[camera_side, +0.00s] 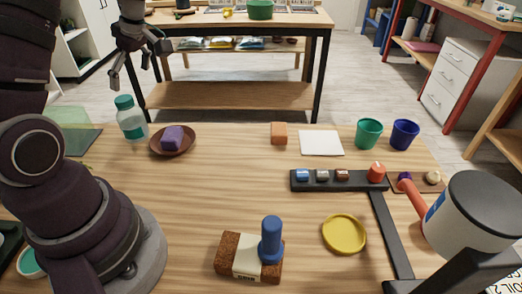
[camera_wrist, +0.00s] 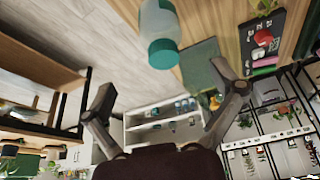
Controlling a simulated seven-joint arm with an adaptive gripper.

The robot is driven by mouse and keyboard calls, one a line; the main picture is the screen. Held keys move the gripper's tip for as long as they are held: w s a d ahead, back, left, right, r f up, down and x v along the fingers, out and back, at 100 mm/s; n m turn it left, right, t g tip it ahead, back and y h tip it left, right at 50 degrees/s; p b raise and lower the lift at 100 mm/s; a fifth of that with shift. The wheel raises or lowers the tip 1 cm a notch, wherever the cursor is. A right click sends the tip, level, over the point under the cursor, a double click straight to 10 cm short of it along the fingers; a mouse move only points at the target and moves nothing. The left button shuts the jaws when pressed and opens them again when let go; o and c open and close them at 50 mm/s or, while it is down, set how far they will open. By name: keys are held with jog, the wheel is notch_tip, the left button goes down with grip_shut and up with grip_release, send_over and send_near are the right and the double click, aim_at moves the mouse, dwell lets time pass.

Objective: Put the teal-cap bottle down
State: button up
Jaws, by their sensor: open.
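The teal-cap bottle (camera_side: 131,120), clear with a teal cap and band, stands upright on the wooden table at its far left. In the wrist view the bottle (camera_wrist: 160,28) shows at the top centre, cap toward me. My gripper (camera_side: 136,78) is above and a little behind the bottle in the side view, apart from it. In the wrist view my gripper (camera_wrist: 163,88) has its fingers spread wide with nothing between them.
Right beside the bottle is a brown saucer (camera_side: 187,149) with a purple block (camera_side: 172,138). A green mat (camera_side: 77,140) lies to its left. An orange block (camera_side: 279,133), white square (camera_side: 321,143) and two cups (camera_side: 368,134) stand farther right.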

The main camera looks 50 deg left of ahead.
jog(key=w+d+r+m+t+h, duration=0.15)
jog(key=d+r+m+t, duration=0.4)
jog(key=d+m, duration=0.7)
jog(key=s+d+m+t+h, duration=0.2)
jog(key=s+d+m, duration=0.2)
jog(key=d+m, duration=0.7)
jog(key=shift+d+r, duration=0.15)
jog(key=shift+d, duration=0.4)
